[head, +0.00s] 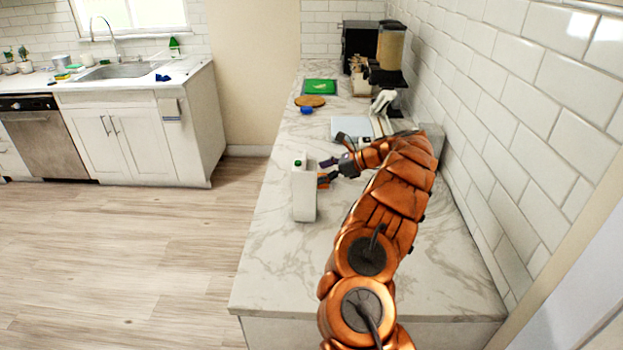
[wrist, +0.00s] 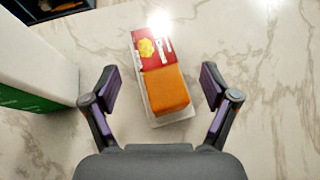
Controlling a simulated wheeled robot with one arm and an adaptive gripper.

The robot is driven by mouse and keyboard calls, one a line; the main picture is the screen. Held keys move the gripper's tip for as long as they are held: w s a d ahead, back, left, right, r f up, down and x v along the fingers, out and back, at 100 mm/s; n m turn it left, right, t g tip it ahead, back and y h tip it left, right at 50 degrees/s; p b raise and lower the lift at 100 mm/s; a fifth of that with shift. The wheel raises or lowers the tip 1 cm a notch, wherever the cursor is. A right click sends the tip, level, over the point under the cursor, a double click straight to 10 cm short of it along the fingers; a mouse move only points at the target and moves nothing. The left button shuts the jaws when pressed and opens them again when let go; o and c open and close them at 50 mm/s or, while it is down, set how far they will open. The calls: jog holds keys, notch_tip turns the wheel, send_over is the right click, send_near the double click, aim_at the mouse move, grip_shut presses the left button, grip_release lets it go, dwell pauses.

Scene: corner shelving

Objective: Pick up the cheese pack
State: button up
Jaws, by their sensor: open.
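The cheese pack (wrist: 165,85) is an orange block with a red and white label at its far end. In the wrist view it lies flat on the marble counter, tilted slightly. My gripper (wrist: 160,92) is open, with its two purple-padded fingers on either side of the pack's near end and apart from it. In the head view my gripper (head: 327,172) is low over the counter, just right of a white carton.
The white carton (head: 303,192) stands upright close to the left of my gripper; it also shows in the wrist view (wrist: 38,70). A blue cap-like item (head: 306,111), a brown round board (head: 310,101) and a green board (head: 320,87) lie farther back. The near counter is clear.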

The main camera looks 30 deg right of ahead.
jog(key=shift+x, duration=0.8)
grip_shut()
